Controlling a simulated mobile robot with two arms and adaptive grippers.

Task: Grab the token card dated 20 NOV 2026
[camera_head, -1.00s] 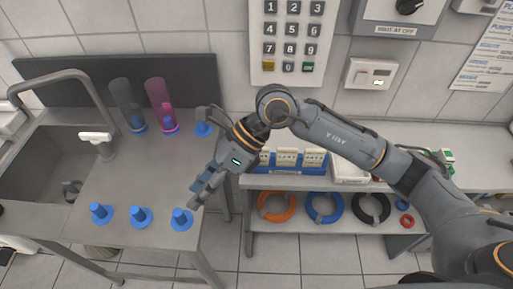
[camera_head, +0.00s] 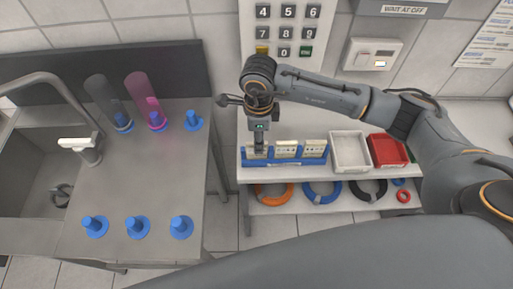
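Three pale token cards stand in a row in a blue holder (camera_head: 286,159) on the white shelf: a left card (camera_head: 249,153), a middle card (camera_head: 286,149) and a right card (camera_head: 314,149). Their printed dates are too small to read. My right gripper (camera_head: 260,149) points down at the left card and covers part of it. Its fingers are seen nearly edge-on, so I cannot tell whether they are open, shut or touching the card. My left gripper is not in view.
A white tray (camera_head: 336,165) and a red bin (camera_head: 404,151) stand right of the holder. Coloured rings lie on the lower shelf (camera_head: 255,208). A metal table (camera_head: 140,185) with blue pegs and two tubes is at left. A keypad (camera_head: 244,30) is on the wall behind.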

